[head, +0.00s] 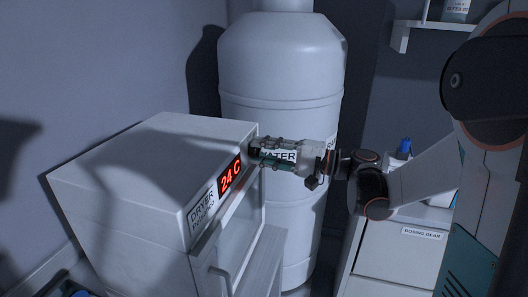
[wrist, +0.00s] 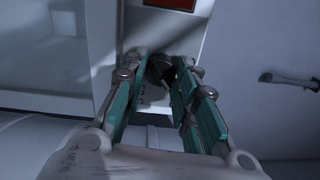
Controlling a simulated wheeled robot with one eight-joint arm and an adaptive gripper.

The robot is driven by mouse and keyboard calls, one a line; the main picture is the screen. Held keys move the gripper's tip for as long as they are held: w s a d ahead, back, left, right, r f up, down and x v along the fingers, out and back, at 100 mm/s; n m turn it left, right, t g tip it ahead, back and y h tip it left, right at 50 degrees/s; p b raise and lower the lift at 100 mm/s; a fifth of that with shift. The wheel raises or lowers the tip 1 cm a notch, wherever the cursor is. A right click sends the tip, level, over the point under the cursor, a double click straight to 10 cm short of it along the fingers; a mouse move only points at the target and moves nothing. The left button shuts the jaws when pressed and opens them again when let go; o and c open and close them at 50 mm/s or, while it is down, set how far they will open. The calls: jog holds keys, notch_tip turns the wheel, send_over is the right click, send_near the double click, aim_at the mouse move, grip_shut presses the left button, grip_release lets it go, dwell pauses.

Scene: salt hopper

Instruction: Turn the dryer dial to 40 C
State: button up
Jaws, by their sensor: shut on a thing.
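The dryer (head: 130,170) is a white box at the left in the head view. Its red display (head: 230,176) reads 24 C, and the display's edge also shows at the top of the wrist view (wrist: 170,4). The dial (wrist: 157,67) is a dark round knob on the dryer's front panel, seen in the wrist view. My gripper (head: 255,155) reaches the dryer's front from the right. In the wrist view its teal fingers (wrist: 165,72) are shut on the dial, one on each side, and partly cover it. The dial's pointer setting cannot be read.
A tall white tank (head: 280,70) labelled water stands close behind my gripper. The dryer's door handle (head: 218,281) is below the panel. A cabinet labelled dosing gear (head: 400,255) stands at the right, with a blue-capped bottle (head: 404,148) on top.

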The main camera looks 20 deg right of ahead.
jog(key=o, duration=0.8)
jog(key=v, duration=1.2)
jog(key=shift+f, duration=0.1)
